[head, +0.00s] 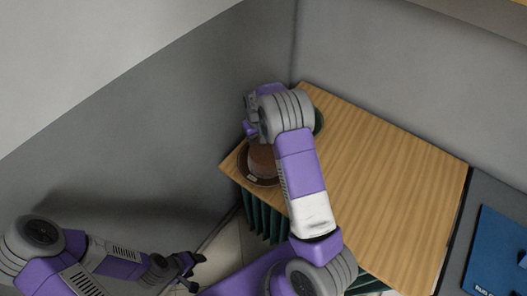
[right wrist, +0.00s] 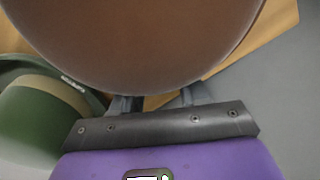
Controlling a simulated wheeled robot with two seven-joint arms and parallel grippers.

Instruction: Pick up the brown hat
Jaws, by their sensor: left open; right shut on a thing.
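The brown hat (head: 262,165) is at the left corner of the wooden tabletop, partly hidden behind my right arm in the head view. In the right wrist view the brown hat (right wrist: 150,45) fills the top, right in front of the fingers. My right gripper (right wrist: 160,101) is shut on the brown hat, with the gripped edge mostly hidden. I cannot tell whether the hat is clear of the tabletop. My left gripper (head: 192,269) is open and empty, low at the left, away from the table.
The wooden tabletop (head: 400,180) is mostly bare to the right. A green hat (right wrist: 40,115) with a tan band is close beside the brown one; it also shows in the head view (head: 319,122). Grey walls stand close behind and to the left. A blue item (head: 500,255) is at far right.

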